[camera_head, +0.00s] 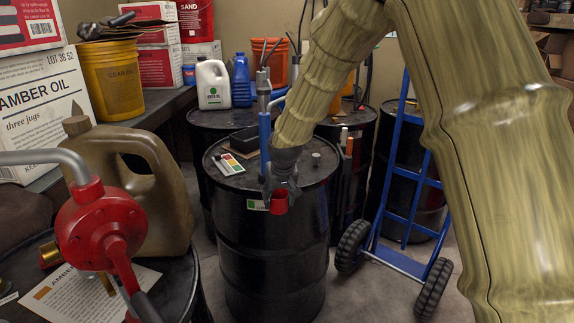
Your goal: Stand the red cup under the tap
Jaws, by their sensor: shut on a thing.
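The small red cup (279,203) is in the middle of the head view. My gripper (281,189) points down and is shut on it. The cup appears in front of the near rim of the middle black drum (270,260); I cannot tell its exact height or distance from the drum. The gripper hides part of the cup. No tap can be made out for sure. A brass fitting (50,255) shows at the far left, behind a red rotary pump (95,228) with a grey spout.
A blue hand pump (265,140) stands on the middle drum, close to my gripper. A colour card (229,163) lies on its lid. A brown jug (140,180) stands on the near left drum. A blue hand truck (400,190) stands to the right.

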